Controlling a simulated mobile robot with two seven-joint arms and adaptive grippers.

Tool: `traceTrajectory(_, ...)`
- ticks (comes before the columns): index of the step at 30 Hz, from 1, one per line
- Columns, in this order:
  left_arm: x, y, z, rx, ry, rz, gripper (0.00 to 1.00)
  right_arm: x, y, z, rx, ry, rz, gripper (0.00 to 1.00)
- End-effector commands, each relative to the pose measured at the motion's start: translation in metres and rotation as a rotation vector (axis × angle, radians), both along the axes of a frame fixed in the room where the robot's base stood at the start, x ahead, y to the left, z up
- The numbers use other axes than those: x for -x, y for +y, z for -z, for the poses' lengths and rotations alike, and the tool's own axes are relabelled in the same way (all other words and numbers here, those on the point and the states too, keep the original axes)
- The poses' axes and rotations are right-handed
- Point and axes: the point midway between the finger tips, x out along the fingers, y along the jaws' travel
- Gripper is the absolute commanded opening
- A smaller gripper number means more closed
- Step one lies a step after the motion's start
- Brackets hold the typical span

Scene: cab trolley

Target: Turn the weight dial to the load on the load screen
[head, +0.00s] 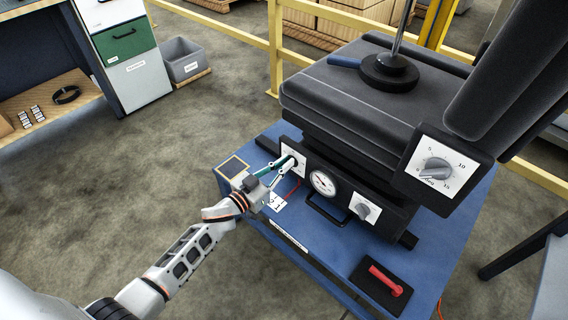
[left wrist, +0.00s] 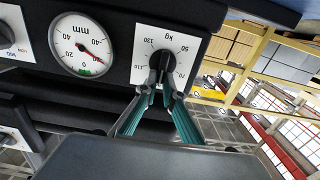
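The weight dial (left wrist: 162,60) is a dark knob on a white plate marked "kg", with 50 and 70 on its right side and 110 and 130 on its left in the left wrist view. Its plate (head: 293,152) is on the seat base's front in the head view. My left gripper (left wrist: 161,88) reaches it from below, its teal fingertips close together on either side of the knob's lower part. The knob's pointer is partly hidden by the fingers. A small dark screen (head: 232,167) with a pale yellow border lies on the blue trolley; I cannot read a number. My right gripper is out of view.
A round mm gauge (head: 323,183) and another knob (head: 363,208) sit beside the dial. A larger dial (head: 437,170) is on the seat's side. A red handle (head: 385,281) lies on a dark pad at the trolley's front. Yellow railing (head: 274,50) stands behind.

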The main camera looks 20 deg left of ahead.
Motion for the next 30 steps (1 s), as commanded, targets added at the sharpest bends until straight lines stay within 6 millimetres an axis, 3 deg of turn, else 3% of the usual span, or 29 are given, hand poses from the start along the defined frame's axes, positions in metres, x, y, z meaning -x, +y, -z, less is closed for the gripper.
traceTrajectory(14,0.002,-0.003,0.001,-0.131,-0.047,0.001,0.00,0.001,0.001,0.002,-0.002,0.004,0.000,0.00)
traceTrajectory(30,0.006,-0.012,0.008,-0.594,-0.213,0.001,0.00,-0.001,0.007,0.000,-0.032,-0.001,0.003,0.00)
